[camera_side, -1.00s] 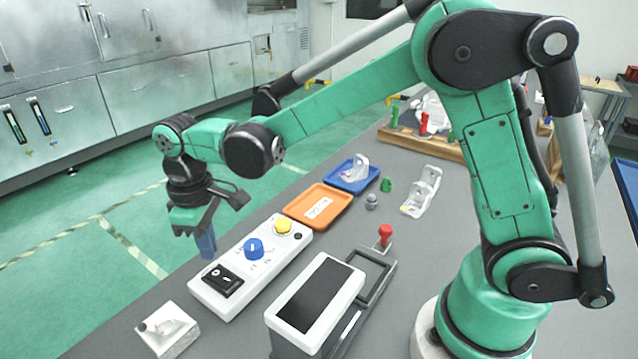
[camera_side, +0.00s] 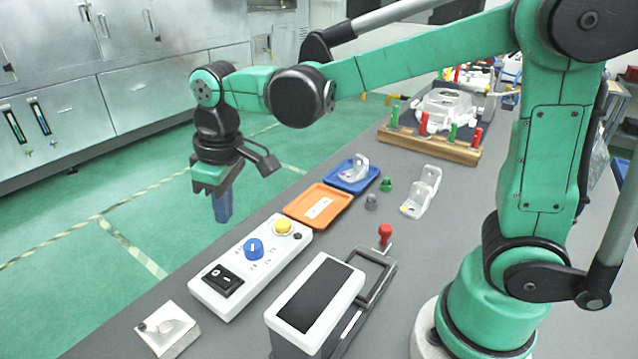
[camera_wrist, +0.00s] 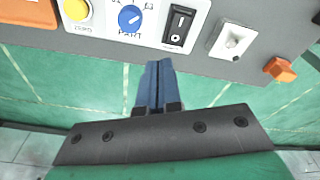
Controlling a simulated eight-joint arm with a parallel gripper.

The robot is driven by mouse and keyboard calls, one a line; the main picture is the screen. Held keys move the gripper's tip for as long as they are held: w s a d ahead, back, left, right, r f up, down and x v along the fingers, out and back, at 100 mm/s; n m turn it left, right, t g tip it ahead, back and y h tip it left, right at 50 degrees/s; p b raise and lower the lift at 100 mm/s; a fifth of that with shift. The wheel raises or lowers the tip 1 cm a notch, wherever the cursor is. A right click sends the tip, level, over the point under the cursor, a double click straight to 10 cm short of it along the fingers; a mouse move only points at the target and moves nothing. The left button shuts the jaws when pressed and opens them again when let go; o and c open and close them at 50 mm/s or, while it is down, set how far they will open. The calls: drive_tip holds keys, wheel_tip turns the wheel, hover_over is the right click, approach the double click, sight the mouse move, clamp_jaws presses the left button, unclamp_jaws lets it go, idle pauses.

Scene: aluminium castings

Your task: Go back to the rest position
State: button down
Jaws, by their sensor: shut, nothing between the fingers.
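My gripper (camera_side: 222,208) hangs fingers down at the table's left edge, behind the control box in the side view. Its blue fingers are shut together with nothing between them. In the wrist view the closed fingers (camera_wrist: 158,82) point toward the control box (camera_wrist: 150,12) and are apart from it. The control box (camera_side: 222,308) is white, with a yellow button (camera_side: 283,226), a blue knob (camera_side: 253,248) and a black rocker switch (camera_side: 222,281).
An orange tray (camera_side: 300,209) and a blue tray (camera_side: 371,184) lie beyond the box. A device with a dark screen (camera_side: 312,292) and red-knobbed lever (camera_side: 385,233) stands right of it. A white block (camera_side: 180,346) sits at the front. A wooden rack (camera_side: 440,149) with a casting stands at the back.

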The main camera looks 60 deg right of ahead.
drive_tip(key=s+d+m+t, duration=0.4)
drive_tip(key=s+d+t, duration=0.1)
drive_tip(key=s+d, duration=0.2)
drive_tip(key=shift+s+d+r+m, duration=0.25)
drive_tip(key=shift+s+d+m, duration=0.05)
drive_tip(key=shift+s, duration=0.15)
idle(0.5)
